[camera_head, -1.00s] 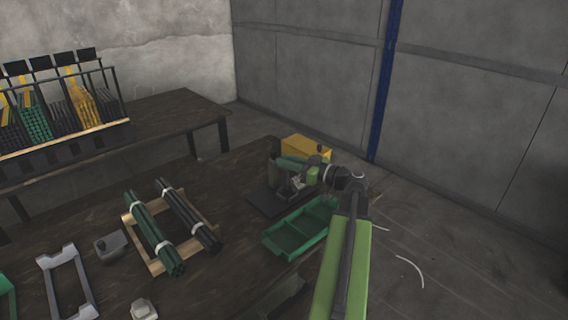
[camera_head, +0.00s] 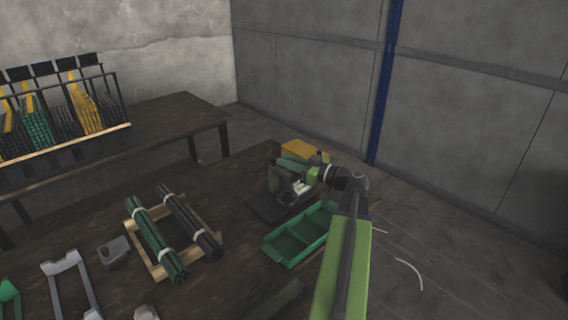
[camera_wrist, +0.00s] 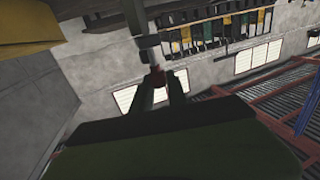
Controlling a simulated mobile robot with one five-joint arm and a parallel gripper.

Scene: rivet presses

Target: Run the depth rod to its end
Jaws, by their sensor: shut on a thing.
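The rivet press (camera_head: 283,182) stands on a dark base plate near the far right corner of the table. In the wrist view, a grey depth rod (camera_wrist: 146,38) comes down from above to a small red end (camera_wrist: 156,77). My gripper (camera_wrist: 160,84) is shut on this red end, with one dark finger on each side. In the head view, my gripper (camera_head: 302,186) is small and close against the press. My wrist and the press partly hide the rod there, so its travel cannot be read.
A green divided tray (camera_head: 268,246) sits in front of the press, below my arm. A yellow box (camera_head: 303,149) is behind it. A wooden rack (camera_head: 157,270) with tied rod bundles stands to the left. Bare table lies between rack and press.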

